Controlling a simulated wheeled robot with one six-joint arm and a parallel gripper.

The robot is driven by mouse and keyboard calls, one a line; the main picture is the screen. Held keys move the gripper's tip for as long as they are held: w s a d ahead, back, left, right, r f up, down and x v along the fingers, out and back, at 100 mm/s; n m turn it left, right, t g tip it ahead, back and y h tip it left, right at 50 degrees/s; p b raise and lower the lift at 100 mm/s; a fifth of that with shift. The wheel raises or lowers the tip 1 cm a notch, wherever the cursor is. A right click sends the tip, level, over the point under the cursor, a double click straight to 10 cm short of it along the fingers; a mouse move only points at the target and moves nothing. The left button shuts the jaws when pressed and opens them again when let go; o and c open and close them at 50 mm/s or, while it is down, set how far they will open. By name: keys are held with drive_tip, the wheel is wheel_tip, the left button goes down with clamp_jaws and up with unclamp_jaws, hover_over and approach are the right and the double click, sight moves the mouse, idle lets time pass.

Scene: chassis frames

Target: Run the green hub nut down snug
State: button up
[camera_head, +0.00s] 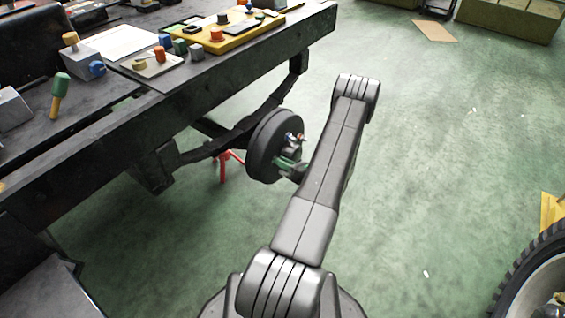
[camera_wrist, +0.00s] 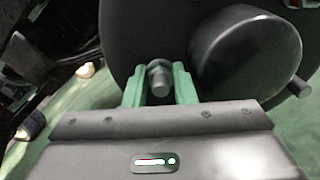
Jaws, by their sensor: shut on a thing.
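The dark round hub (camera_head: 268,147) hangs under the edge of the black chassis frame, its face turned toward my arm. My gripper (camera_wrist: 159,88) is at the hub face, its two green fingers shut on the hub nut (camera_wrist: 159,80) at a stud. What shows between the fingers is a grey, hex-like metal piece. I cannot make out a separate green nut; the fingers may hide part of it. In the head view, a green patch shows at my gripper (camera_head: 287,165), beside the lower part of the hub, partly hidden by my arm.
A large round dark hub centre (camera_wrist: 245,55) bulges close to the right finger in the wrist view. A red stand (camera_head: 224,166) is on the floor behind the hub. A yellow tray (camera_head: 228,38) with small blocks lies on the frame.

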drive_tip(key=o, duration=0.9)
drive_tip(key=shift+s+d, duration=0.1)
drive_tip(key=shift+o, duration=0.5)
drive_tip(key=shift+r, duration=0.1)
